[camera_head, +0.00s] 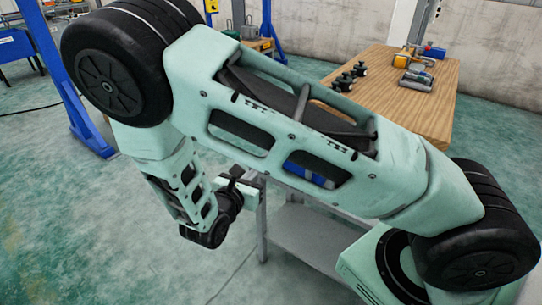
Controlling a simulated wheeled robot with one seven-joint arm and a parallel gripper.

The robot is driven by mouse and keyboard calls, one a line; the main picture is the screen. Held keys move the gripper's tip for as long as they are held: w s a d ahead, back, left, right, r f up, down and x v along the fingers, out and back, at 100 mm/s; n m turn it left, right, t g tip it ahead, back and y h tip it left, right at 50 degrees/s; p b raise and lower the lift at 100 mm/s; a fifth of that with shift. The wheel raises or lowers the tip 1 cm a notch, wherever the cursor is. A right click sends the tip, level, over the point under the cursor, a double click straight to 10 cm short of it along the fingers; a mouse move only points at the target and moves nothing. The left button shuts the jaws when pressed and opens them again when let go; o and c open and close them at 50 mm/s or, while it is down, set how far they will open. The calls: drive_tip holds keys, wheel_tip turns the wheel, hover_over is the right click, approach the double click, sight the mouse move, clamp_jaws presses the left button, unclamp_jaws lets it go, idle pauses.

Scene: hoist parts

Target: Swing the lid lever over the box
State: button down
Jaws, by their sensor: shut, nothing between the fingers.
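My gripper (236,175) is small in view, just left of the workbench's near-left corner and below my arm's large upper link. Its fingers are shut and empty, and the link partly covers it. A blue object (308,170) shows through an opening in that link; I cannot tell whether it is the box. I cannot make out the lid lever. My arm hides much of the near part of the bench.
The wooden workbench (428,112) has a lower grey shelf (300,238). Black knobbed parts (350,76), a yellow hoist part (403,58) and grey metal parts (416,80) lie on top. A blue post (72,85) stands at left. Floor at lower left is clear.

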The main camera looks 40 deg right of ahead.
drive_tip(key=p+x, duration=0.2)
drive_tip(key=x, duration=1.2)
